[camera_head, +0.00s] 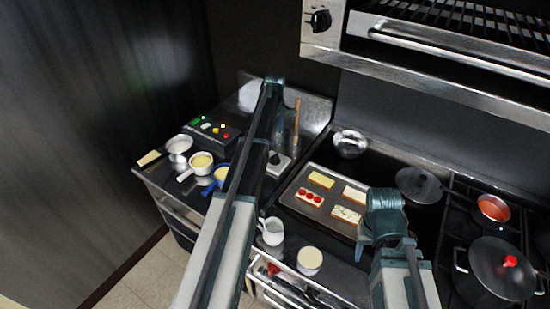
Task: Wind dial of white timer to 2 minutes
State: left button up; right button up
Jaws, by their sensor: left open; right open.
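The white timer (284,167) appears to be the small pale box with a dark round dial. It stands on the counter left of the baking tray, partly covered by my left arm. The dial's setting is too small to read. My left gripper (277,118) is open at the far end of the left arm, behind and above the timer. Its fingers are hard to make out, and I see no contact with the dial. My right gripper (364,246) is open and empty, low by the tray's right front corner, well right of the timer.
The baking tray (327,221) holds several topped bread slices. A dark control box (213,131) with coloured buttons and several small pans stand at left. A wooden spoon (297,112) stands behind the timer. A white jug (272,231) is in front. A lidded pot (493,275) stands right.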

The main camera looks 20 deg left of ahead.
aim_at(275, 156)
pick_arm(q)
notch_tip(275, 156, down, 13)
jog(key=b, duration=1.2)
jog(key=shift+r, duration=0.2)
pick_arm(e)
notch_tip(275, 156, down, 13)
jog(key=shift+r, duration=0.15)
pick_arm(q)
jog(key=c, duration=1.4)
jog(key=shift+o, duration=0.2)
jog(key=shift+m, duration=0.4)
jog(key=m, duration=0.5)
jog(key=shift+m, duration=0.7)
